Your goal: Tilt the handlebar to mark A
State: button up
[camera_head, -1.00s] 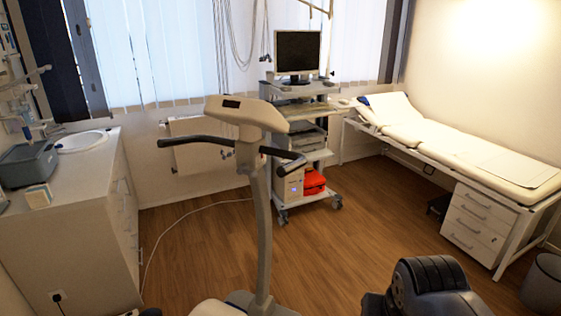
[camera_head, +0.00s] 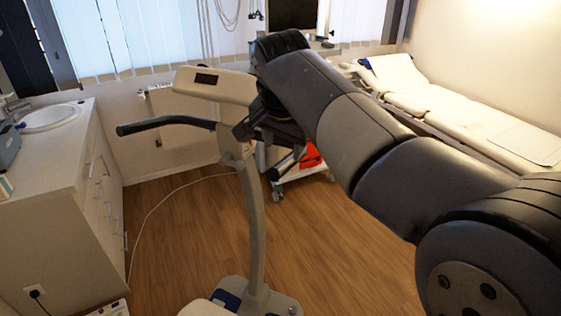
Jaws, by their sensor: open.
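The exercise bike's dark handlebar (camera_head: 165,124) reaches out to the left from the top of a beige post (camera_head: 251,220), below a console (camera_head: 213,84) with a small dark display. Its right part is largely hidden behind my arm and gripper; a dark end of it seems to show below them. My gripper (camera_head: 262,138) is open at the post's upper right, by the handlebar's middle. The view does not show whether it touches the bar or has it between the fingers. I cannot make out mark A.
A counter with a sink (camera_head: 50,117) stands at the left. An equipment trolley (camera_head: 318,176) is behind the bike, partly hidden by my arm. A padded couch (camera_head: 470,140) runs along the right wall.

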aim_at(284, 161)
jog(key=p+x, duration=0.1)
jog(key=x, duration=0.8)
jog(key=shift+f, duration=0.15)
grip_shut()
